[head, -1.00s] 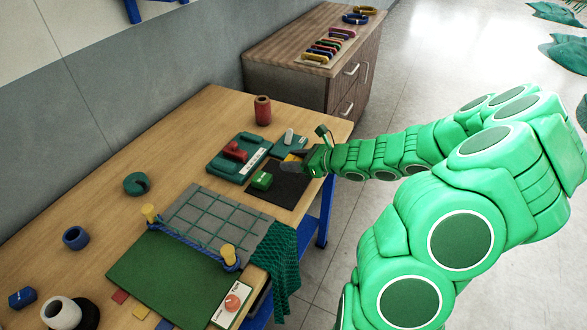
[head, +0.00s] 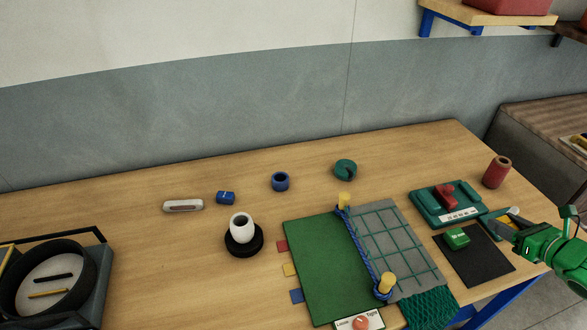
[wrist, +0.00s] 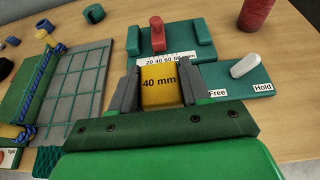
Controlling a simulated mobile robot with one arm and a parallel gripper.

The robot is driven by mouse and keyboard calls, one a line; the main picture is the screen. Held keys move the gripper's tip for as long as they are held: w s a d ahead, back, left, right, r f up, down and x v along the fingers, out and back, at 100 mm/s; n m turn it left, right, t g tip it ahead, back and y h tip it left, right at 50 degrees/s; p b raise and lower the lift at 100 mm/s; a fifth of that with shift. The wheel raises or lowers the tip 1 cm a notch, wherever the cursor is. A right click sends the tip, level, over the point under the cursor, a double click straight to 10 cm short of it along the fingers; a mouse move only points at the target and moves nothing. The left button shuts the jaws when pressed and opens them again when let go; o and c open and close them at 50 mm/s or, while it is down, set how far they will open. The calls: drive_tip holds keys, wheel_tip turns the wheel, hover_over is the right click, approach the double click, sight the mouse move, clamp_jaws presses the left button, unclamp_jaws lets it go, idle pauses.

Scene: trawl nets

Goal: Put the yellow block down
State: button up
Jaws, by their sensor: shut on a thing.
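The yellow block (wrist: 159,88), marked "40 mm", is between my gripper's two grey fingers in the wrist view. My gripper (wrist: 159,74) is shut on it. In the head view my gripper (head: 499,228) is at the right, by the far right edge of the black mat (head: 488,268). The block is hidden there, and its height above the surface cannot be told. A green block (head: 457,238) sits on the mat, left of my gripper.
A teal gauge tray (head: 418,207) with a red slider (head: 445,195) stands behind the mat. A teal Free/Hold plate (wrist: 225,82) with a white lever (wrist: 246,65) is beside it. A red cylinder (head: 496,172) stands at the back. The netting board (head: 318,275) lies left.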

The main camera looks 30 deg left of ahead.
drive_tip(key=w+a+r+n+g+y, duration=0.1)
drive_tip(key=w+a+n+g, duration=0.1)
drive_tip(key=a, duration=1.7)
drive_tip(key=w+a+r+n+g+y, duration=0.1)
drive_tip(key=a+n+g+y, duration=0.15)
drive_tip(key=a, duration=1.55)
drive_tip(key=s+a+n+g, duration=0.2)
drive_tip(key=s+a, duration=0.9)
drive_tip(key=a, duration=0.6)
drive_tip(key=s+a+n+g, duration=0.2)
drive_tip(key=s+a+g, duration=0.1)
drive_tip(key=s+a, duration=1.05)
hover_over(215, 176)
drive_tip(key=s+d, duration=0.1)
drive_tip(key=d, duration=0.1)
wheel_tip(215, 176, down, 7)
drive_tip(key=shift+s+r, duration=0.1)
drive_tip(key=shift+w+a+f, duration=0.25)
drive_tip(key=shift+a+f, duration=0.2)
drive_tip(key=shift+f, duration=0.15)
drive_tip(key=shift+w+a+f, duration=0.25)
drive_tip(key=shift+a+f, duration=0.2)
drive_tip(key=shift+f, duration=1.7)
drive_tip(key=shift+f, duration=0.15)
